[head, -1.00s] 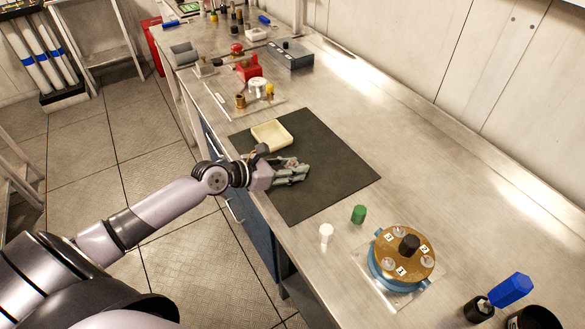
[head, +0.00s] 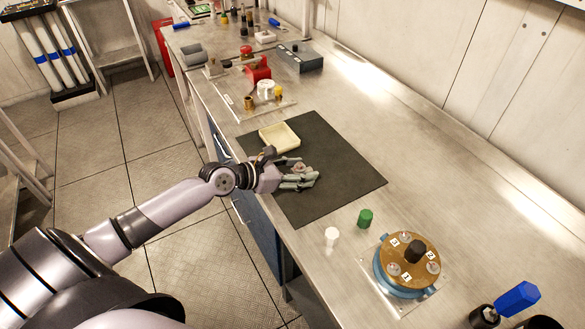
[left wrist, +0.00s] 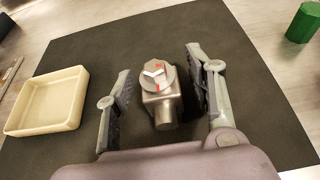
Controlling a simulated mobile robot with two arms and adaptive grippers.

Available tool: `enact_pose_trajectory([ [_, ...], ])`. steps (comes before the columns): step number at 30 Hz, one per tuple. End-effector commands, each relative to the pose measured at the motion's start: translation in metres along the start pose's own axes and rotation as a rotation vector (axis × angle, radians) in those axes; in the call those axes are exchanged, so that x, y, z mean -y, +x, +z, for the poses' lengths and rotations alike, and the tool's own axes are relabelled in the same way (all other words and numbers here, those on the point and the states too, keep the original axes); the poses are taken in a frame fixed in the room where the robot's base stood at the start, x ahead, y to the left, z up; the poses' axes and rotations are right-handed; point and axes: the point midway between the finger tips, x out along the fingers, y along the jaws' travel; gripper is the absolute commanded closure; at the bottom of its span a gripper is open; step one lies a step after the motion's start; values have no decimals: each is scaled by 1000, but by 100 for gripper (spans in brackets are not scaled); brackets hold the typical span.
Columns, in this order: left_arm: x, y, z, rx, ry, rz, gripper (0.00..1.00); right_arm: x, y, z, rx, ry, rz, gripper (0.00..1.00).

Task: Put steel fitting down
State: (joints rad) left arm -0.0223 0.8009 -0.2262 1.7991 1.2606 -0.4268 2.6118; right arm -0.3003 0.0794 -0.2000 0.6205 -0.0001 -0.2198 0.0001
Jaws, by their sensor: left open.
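The steel fitting (left wrist: 162,98) stands on the dark mat (left wrist: 225,25) in the left wrist view, with a round top marked in red and white. My left gripper (left wrist: 160,88) is open around it, with one finger on each side and a visible gap to both. In the head view my left gripper (head: 304,178) is low over the mat (head: 345,180), and the fitting is mostly hidden by the fingers. My right gripper is not in view.
A cream tray (head: 297,142) lies on the mat left of the fitting in the wrist view. A green cap (head: 365,218), a white piece (head: 331,238) and a brass-topped round housing (head: 388,258) stand nearer. The mat's right part is clear.

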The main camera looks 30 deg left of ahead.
Motion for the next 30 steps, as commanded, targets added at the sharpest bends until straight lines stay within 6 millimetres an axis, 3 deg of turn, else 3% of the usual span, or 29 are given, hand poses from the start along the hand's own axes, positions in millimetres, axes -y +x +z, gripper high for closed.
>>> enact_pose_trajectory([
  [5,0,-17,0,-3,0,1,51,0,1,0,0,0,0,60],
  [18,1,-89,-1,-5,0,-2,51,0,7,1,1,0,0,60],
  [30,0,-120,1,0,0,-1,51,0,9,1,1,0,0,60],
])
